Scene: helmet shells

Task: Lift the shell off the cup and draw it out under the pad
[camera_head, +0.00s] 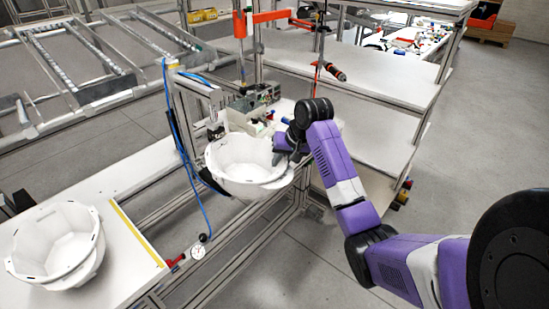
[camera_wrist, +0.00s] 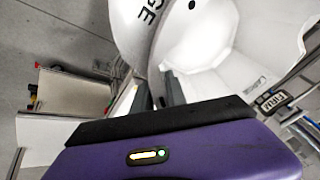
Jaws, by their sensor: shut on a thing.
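A white helmet shell (camera_head: 240,160) sits open side up at the fixture in the head view. It fills the upper right of the wrist view (camera_wrist: 225,75), with dark lettering on its outside. My gripper (camera_wrist: 160,88) is shut on the shell's wall, one dark finger on each side of it. In the head view my gripper (camera_head: 285,155) is at the shell's right rim, partly hidden by the arm. A metal fixture (camera_head: 205,100) with a dark part stands behind the shell's upper left. The cup is hidden beneath the shell, and I cannot clearly make out the pad.
A second white shell (camera_head: 57,243) stands on the white bench (camera_head: 125,185) at the left. White shelves (camera_head: 370,90) stand behind my arm.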

